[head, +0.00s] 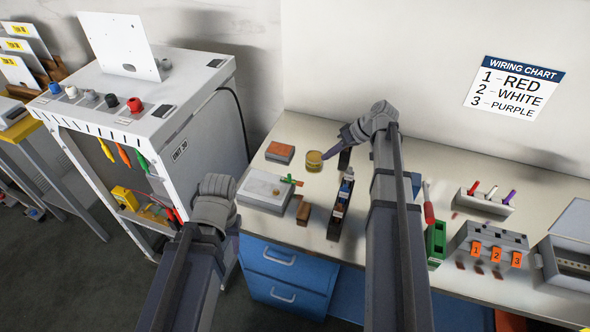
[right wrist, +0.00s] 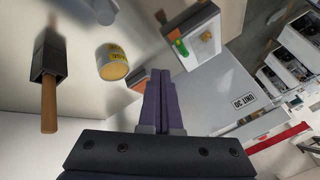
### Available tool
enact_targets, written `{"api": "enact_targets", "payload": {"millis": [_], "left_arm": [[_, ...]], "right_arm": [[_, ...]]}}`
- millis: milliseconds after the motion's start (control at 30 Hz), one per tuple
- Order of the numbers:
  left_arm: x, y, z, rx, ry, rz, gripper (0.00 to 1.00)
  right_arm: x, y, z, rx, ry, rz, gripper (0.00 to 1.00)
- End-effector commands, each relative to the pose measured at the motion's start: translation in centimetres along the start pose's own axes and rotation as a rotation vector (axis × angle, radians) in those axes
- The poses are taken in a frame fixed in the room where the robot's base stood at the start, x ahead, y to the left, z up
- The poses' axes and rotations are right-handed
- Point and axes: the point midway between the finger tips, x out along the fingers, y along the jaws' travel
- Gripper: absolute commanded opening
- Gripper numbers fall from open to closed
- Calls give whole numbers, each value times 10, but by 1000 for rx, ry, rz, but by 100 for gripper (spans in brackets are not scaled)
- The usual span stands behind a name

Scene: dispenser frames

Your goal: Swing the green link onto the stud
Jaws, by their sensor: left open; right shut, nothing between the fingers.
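A small green link (head: 289,179) sits on a pale box (head: 262,190) on the bench, left of my right arm. The green link also shows in the right wrist view (right wrist: 181,47), on the box's pale face. A small stud-like spot (head: 276,191) is on the box top; it is too small to be sure of. My right gripper (head: 328,155) is shut and empty, with purple fingers, above the bench beyond and right of the box; its fingers also show in the right wrist view (right wrist: 160,75). My left gripper (head: 215,188) is open, left of the box; its fingertips are hard to make out.
A yellow tin (head: 314,161) stands beside the right fingertips. An orange-topped block (head: 280,152) lies behind the box, a brown block (head: 303,213) beside it. A dark rack (head: 339,212) stands between box and right arm. The white cabinet (head: 150,90) stands left of the bench.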

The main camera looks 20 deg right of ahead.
Motion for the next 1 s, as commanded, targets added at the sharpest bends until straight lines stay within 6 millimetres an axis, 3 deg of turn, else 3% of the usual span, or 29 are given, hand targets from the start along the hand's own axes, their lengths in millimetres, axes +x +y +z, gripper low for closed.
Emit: {"api": "enact_targets", "payload": {"millis": [467, 1000], "left_arm": [[6, 1, 0, 0, 0, 0, 50], [80, 8, -5, 0, 0, 0, 50]], "right_arm": [[6, 2, 1, -1, 3, -1, 0], [96, 4, 2, -2, 2, -1, 0]]}}
